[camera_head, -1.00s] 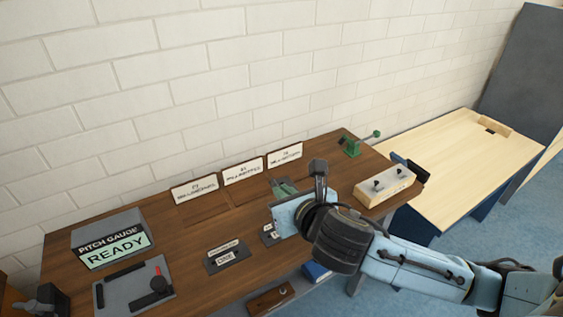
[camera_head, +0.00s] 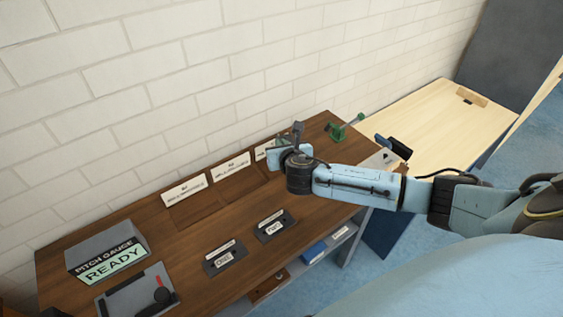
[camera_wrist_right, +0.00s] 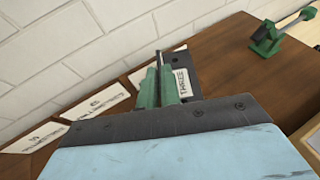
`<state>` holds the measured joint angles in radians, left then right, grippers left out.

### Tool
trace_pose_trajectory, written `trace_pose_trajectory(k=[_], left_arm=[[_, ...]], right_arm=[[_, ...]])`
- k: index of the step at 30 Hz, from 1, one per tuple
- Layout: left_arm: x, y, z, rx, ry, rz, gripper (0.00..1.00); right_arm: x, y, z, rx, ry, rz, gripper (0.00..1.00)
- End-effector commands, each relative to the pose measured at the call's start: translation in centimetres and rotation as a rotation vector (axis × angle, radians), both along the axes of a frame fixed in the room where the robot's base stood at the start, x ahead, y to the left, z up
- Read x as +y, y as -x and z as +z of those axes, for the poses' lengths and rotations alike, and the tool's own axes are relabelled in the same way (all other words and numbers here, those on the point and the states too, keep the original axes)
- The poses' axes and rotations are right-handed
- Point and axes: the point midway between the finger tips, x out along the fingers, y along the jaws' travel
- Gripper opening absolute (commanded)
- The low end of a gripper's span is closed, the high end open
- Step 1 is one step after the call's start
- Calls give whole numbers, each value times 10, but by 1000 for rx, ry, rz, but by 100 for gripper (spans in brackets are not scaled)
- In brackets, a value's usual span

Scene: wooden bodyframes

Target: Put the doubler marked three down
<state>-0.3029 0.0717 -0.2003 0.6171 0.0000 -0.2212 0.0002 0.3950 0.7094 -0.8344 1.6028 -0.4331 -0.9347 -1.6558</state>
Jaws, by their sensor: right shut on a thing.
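My right gripper (camera_wrist_right: 160,88) is shut, its green fingers on the dark doubler marked three (camera_wrist_right: 180,66), whose white label reads THREE in the right wrist view. The doubler is at the fingertips; whether it touches the wood beneath cannot be told. In the head view my right gripper (camera_head: 284,153) is at the back of the brown bench (camera_head: 190,235), by the rightmost white sign (camera_head: 262,152), and hides the doubler. Two similar dark doublers, marked one (camera_head: 225,258) and two (camera_head: 271,227), lie nearer the front. My left gripper is not in view.
A pitch gauge box (camera_head: 103,248) reading READY and a grey plate (camera_head: 135,290) stand at the left. Other white signs (camera_head: 185,188) line the back before the brick wall. A green clamp (camera_head: 337,132) is at the right back. A pale table (camera_head: 420,115) lies beyond.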

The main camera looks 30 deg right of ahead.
Motion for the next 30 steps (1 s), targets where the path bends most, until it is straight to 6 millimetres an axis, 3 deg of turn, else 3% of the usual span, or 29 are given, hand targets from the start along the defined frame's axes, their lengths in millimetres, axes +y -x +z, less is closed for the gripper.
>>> trace_pose_trajectory(k=[1, 4, 11, 18, 27, 28, 30], left_arm=[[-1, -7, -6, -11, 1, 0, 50], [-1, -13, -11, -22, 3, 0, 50], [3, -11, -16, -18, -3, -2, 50], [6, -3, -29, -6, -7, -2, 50], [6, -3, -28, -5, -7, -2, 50], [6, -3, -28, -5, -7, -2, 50], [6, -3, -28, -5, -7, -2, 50]], right_arm=[[1, 1, -15, 3, 0, 2, 0], [1, 0, -33, 2, 1, 2, 0], [1, 0, -52, 0, 1, 2, 0], [1, 1, -84, 2, 0, 0, 0], [1, 1, -85, 1, 1, 2, 0], [1, 1, -85, 3, 0, 2, 9], [1, 1, -85, 2, 1, 2, 18]])
